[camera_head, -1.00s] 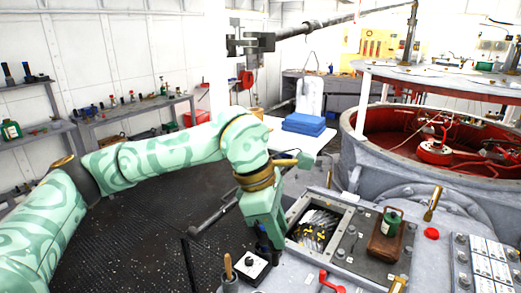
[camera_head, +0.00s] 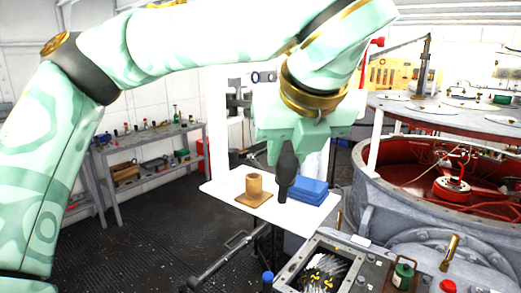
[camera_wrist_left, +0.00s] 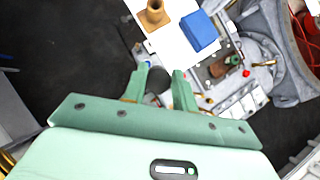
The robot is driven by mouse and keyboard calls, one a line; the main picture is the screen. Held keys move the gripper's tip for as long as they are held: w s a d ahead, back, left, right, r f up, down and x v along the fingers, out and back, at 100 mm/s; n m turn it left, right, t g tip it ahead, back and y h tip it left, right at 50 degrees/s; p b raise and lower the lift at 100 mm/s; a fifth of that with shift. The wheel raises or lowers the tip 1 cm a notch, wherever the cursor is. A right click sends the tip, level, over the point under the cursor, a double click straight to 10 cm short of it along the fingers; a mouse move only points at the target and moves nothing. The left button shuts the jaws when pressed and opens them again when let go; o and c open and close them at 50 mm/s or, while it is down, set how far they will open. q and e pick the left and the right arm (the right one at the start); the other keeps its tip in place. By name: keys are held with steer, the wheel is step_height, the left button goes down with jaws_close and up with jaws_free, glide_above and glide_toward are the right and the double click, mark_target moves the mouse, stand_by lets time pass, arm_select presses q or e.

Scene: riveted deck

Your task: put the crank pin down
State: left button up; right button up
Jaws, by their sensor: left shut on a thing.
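My left gripper (camera_head: 288,148) is shut on a dark grey pin (camera_head: 287,180), which I take for the crank pin. The pin hangs upright below the fingers. In the wrist view its dark round end (camera_wrist_left: 157,80) shows between the two green fingers (camera_wrist_left: 160,84). In the head view it overlaps the white table (camera_head: 222,187), between a brown cylinder on a square base (camera_head: 254,186) and a blue stack (camera_head: 309,189). The pin seems to be held above the table; the exact height cannot be told. My right gripper is out of view.
The brown cylinder also shows in the wrist view (camera_wrist_left: 155,16), as does the blue stack (camera_wrist_left: 200,31). A grey console (camera_head: 340,238) with an open bay and a green bottle (camera_head: 403,274) stands in front. A round red-lined housing (camera_head: 385,185) is at right.

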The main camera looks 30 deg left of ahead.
arm_select(q)
steer(key=w+a+p, duration=0.6)
steer(key=w+a, duration=0.6)
steer(key=w+a+f+g+h+p, duration=0.2)
steer(key=w+f+p, duration=0.1)
steer(key=f+p, duration=0.2)
steer(key=shift+x, duration=1.1)
steer(key=shift+f, duration=0.2)
steer(key=o, duration=1)
